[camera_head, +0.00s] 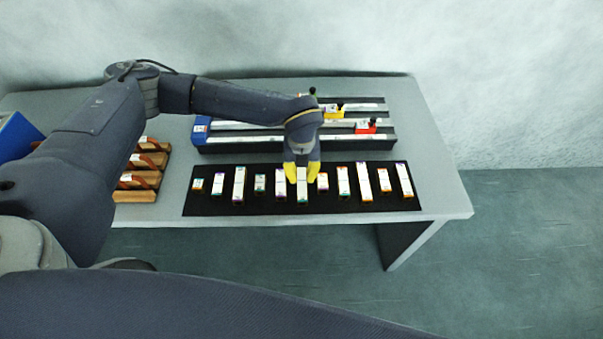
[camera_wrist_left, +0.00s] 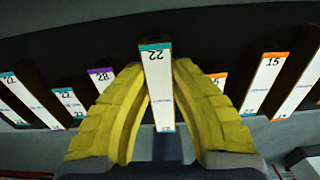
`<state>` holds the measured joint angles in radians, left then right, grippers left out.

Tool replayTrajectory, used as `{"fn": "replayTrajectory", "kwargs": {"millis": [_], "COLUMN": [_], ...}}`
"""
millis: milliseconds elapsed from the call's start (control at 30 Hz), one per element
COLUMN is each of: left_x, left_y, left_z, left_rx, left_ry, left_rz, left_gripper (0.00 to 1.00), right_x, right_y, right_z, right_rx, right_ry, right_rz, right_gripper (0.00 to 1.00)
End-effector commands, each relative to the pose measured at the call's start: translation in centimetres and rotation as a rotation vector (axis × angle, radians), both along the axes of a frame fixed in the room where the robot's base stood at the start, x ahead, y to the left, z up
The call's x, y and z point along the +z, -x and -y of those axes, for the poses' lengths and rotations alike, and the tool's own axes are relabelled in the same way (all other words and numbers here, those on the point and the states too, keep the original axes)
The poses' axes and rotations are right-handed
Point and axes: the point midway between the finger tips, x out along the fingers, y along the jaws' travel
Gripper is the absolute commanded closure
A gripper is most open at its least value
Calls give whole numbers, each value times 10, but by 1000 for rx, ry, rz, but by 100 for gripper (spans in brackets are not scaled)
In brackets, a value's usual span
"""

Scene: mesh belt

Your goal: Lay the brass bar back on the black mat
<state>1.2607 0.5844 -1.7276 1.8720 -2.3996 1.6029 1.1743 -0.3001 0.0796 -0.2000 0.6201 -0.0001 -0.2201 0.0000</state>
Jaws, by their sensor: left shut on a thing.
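The black mat (camera_head: 210,208) lies along the table's front edge and bears a row of several bars with white labelled tops and coloured ends. My left gripper (camera_head: 301,173) is over the middle of this row, pointing down. Its yellow fingers are shut on a bar (camera_head: 302,189) with a white top and teal ends. In the left wrist view this held bar (camera_wrist_left: 157,85) reads 22 and sits between both fingers. Its brass sides are not clear. I cannot tell whether its underside touches the mat. My right gripper is not in view.
Close neighbours are a bar with an orange end (camera_head: 322,182) on the right and one with a purple end (camera_head: 280,184) on the left. Behind the mat stands a railed fixture (camera_head: 250,141) with red and yellow pieces. Wooden blocks (camera_head: 137,196) stand at left.

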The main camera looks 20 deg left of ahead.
Motion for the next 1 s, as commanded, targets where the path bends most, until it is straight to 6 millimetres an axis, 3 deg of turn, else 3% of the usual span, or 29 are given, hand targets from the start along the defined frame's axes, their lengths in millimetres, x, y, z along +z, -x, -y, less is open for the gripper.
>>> {"fn": "replayTrajectory", "kwargs": {"millis": [200,233,367,733,1000], "left_x": [-4,-5,-4,2,42], "left_y": [0,0,0,0,-1], "left_z": [0,0,0,0,0], "left_rx": [1,0,0,0,0], "left_ry": [0,0,0,0,1], "left_rz": [0,0,0,1,3], "left_gripper": [100,73,58,58,58], "right_x": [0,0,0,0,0], "right_y": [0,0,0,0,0], "right_z": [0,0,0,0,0], "right_rx": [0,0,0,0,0], "right_ry": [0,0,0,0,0], "right_rz": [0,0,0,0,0], "right_gripper": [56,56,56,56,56]}}
